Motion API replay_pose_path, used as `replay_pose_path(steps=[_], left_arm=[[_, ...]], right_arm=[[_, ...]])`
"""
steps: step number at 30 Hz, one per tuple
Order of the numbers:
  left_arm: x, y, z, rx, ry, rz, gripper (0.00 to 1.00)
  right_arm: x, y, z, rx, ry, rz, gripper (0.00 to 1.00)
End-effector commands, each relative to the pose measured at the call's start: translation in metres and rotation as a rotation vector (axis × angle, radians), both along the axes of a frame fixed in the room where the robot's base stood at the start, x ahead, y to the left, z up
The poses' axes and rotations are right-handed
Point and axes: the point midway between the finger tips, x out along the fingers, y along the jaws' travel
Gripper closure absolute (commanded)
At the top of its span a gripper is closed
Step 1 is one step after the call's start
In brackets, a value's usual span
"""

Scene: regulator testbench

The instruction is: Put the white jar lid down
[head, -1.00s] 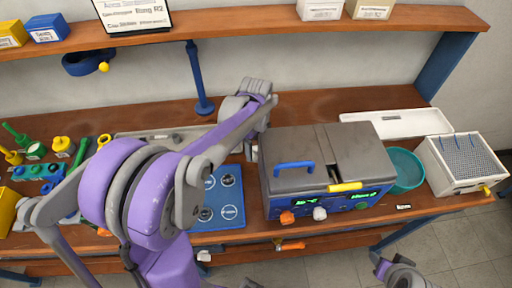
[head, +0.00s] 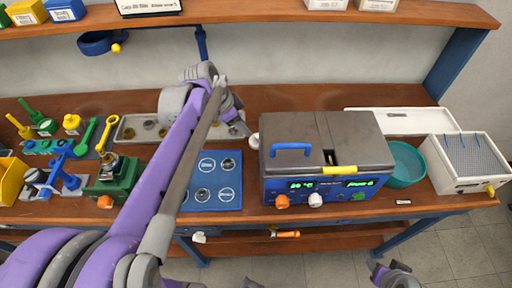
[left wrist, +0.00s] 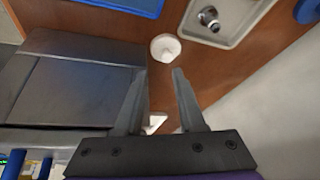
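The white jar lid (head: 254,140) lies on the wooden bench, just left of the grey-topped machine (head: 330,135). In the left wrist view the lid (left wrist: 165,47) is a small white disc beyond my fingertips, apart from them. My left gripper (left wrist: 159,72) is open, with nothing between its fingers. In the head view my left gripper (head: 240,122) is partly hidden by its own arm, behind and slightly left of the lid. My right gripper (head: 396,275) shows only in part at the bottom edge; its fingers are unclear.
A metal tray (head: 128,133) with small parts lies behind the blue mat (head: 228,200). A green block fixture (head: 112,180) stands left of the mat. A teal bowl (head: 407,165) and a white box (head: 465,160) stand right of the machine. Some bare bench shows behind the machine.

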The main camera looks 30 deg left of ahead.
Motion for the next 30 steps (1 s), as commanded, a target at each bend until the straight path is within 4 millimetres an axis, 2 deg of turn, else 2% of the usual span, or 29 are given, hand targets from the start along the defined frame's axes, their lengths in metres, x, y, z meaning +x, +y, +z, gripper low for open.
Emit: replay_pose_path(steps=[3, 6, 12, 20, 25, 30], left_arm=[[-0.001, 0.008, -0.002, -0.071, -0.042, 0.145, 0.61], [0.005, 0.007, -0.009, -0.091, -0.052, 0.179, 0.61], [0.02, 0.0, -0.035, -0.09, -0.052, 0.175, 0.61], [0.032, -0.006, -0.053, -0.089, -0.051, 0.173, 0.61], [0.048, -0.015, -0.072, -0.088, -0.052, 0.172, 0.61], [0.054, -0.018, -0.086, -0.088, -0.051, 0.173, 0.61]], right_arm=[[-0.002, 0.0, -0.007, 0.0, 0.004, 0.0, 0.5], [-0.002, 0.0, -0.008, 0.0, 0.005, 0.0, 0.5], [-0.003, 0.0, -0.011, 0.0, 0.006, 0.0, 0.5], [-0.003, 0.0, -0.012, 0.0, 0.007, 0.0, 0.5], [-0.003, 0.0, -0.011, 0.0, 0.007, 0.0, 0.5], [-0.004, 0.0, -0.013, 0.0, 0.007, 0.0, 0.5]])
